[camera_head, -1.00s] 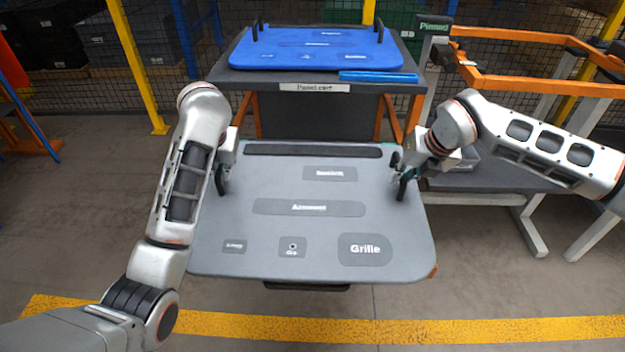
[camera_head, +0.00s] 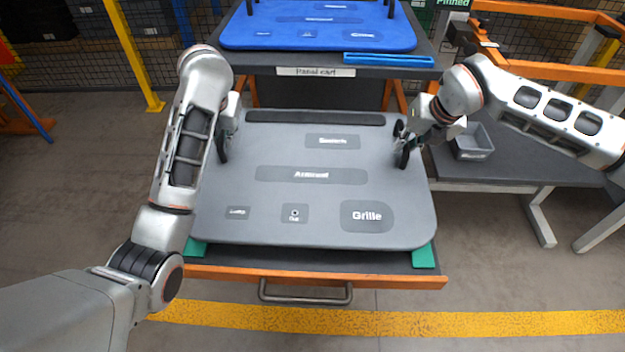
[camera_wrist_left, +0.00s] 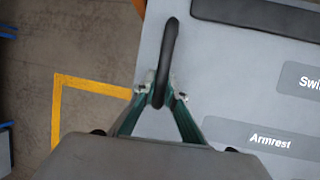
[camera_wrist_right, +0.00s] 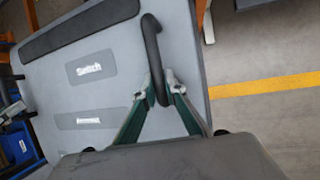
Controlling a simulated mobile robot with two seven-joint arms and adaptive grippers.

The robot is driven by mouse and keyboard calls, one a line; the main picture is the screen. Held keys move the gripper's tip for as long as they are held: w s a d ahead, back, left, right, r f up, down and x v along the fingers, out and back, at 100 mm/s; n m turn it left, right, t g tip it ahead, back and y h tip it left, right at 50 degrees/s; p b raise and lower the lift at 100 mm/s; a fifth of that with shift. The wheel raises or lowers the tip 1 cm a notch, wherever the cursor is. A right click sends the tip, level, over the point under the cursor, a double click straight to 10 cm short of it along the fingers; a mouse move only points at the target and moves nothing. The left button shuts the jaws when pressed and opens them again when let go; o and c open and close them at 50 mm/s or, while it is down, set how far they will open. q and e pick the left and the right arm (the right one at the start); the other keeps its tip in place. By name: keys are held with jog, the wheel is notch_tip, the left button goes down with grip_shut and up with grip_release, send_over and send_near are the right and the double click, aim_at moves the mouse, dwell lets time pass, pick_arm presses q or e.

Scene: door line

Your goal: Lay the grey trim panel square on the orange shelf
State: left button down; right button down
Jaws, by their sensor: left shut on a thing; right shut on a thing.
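The grey trim panel (camera_head: 290,205) lies face up over the orange shelf, whose orange front edge (camera_head: 350,279) shows below the panel in the head view. The shelf's dark surface and green corner pads (camera_head: 423,257) show in front of the panel's near edge; the rest is hidden under it. I cannot tell whether panel and shelf touch. My left gripper (camera_head: 223,150) is shut on the panel's left black handle (camera_wrist_left: 170,50). My right gripper (camera_head: 404,150) is shut on its right black handle (camera_wrist_right: 151,40). The panel looks roughly parallel to the shelf front.
Behind the shelf, the panel cart (camera_head: 315,71) carries a blue panel (camera_head: 320,28) and a blue bar (camera_head: 388,60). At right, a grey bench (camera_head: 500,165) with a grey bin (camera_head: 472,143) stands near my right arm. A metal pull handle (camera_head: 305,297) sticks out below the shelf front.

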aim_at(227, 152)
pick_arm(q)
jog(key=shift+r, duration=0.2)
pick_arm(e)
jog(key=shift+r, duration=0.25)
pick_arm(q)
jog(key=shift+f, duration=0.15)
pick_arm(e)
jog(key=shift+f, duration=0.15)
